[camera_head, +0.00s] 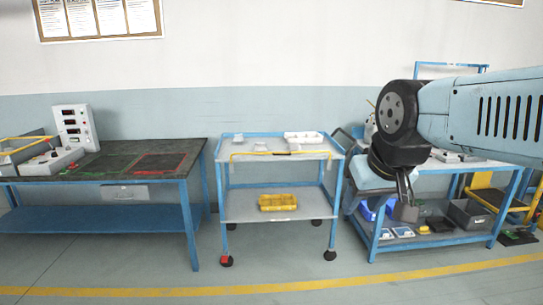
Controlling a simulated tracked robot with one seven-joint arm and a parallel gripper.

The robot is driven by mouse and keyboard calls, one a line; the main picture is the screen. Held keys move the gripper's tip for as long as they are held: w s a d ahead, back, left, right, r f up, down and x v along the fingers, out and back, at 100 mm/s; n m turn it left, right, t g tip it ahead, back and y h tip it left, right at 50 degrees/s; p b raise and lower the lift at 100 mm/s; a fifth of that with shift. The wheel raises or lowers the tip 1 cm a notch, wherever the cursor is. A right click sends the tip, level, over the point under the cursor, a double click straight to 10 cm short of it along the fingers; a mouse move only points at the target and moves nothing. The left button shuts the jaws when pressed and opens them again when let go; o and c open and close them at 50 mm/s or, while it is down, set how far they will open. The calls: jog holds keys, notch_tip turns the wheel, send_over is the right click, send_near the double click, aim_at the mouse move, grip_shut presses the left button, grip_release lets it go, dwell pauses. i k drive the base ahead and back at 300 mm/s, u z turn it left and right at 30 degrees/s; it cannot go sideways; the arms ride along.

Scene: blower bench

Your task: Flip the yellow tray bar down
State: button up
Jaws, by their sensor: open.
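A thin yellow bar (280,153) runs along the front edge of the top tray of the blue cart (226,190) in the middle. It lies about level with the tray rim; its exact tilt is too small to tell. Another yellow bar (22,138) shows at a tray on the left bench, at the picture's edge. My gripper (405,207) hangs from my arm at the right, fingers pointing down, in front of the right bench. It is open, with nothing seen in it, and is well to the right of the cart and its bar.
The cart top holds white trays (303,138); its lower shelf holds a yellow bin (278,202). The left bench (130,175) carries a control box (75,128) and mats. The right bench (505,195) has bins below. The floor in front is clear.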

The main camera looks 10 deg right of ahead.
aim_at(280, 154)
jog(key=i, duration=0.85)
jog(key=u, duration=0.2)
jog(key=k, duration=0.85)
jog(key=z, duration=0.25)
jog(key=i, duration=0.9)
jog(key=u, duration=0.1)
